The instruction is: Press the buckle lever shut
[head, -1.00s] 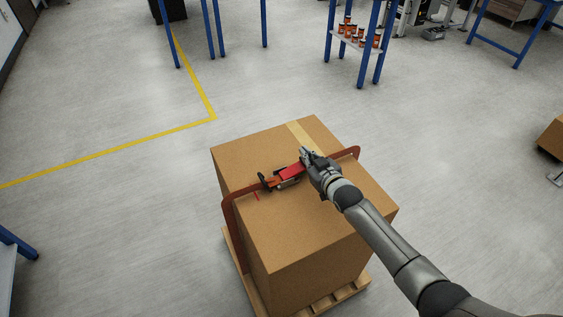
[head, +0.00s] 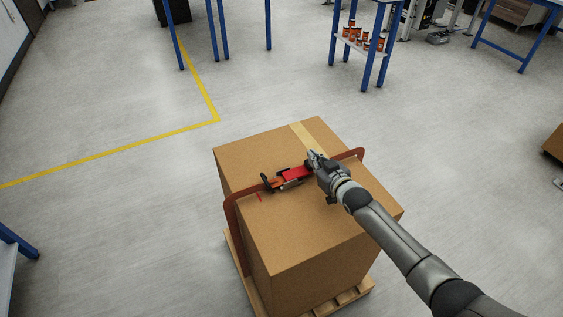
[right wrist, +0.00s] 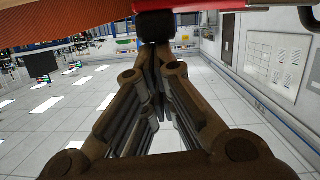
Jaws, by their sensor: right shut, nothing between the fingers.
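The buckle with its red lever (head: 292,175) sits on the orange-brown strap (head: 232,204) across the top of a cardboard box (head: 320,238). The lever looks low along the buckle; I cannot tell whether it is fully closed. My right gripper (head: 315,157) is shut and empty, just beyond the buckle's right end, low over the box top. I cannot tell whether it touches the lever. In the right wrist view its closed fingers (right wrist: 155,50) point away, with a red part (right wrist: 185,8) and the strap (right wrist: 60,20) along the top edge. My left gripper is out of view.
The box stands on a wooden pallet (head: 348,297). Blue-legged shelving with orange containers (head: 361,36) stands at the back. Another carton (head: 553,145) is at the right edge. The floor around the pallet is mostly clear, with yellow lines at left.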

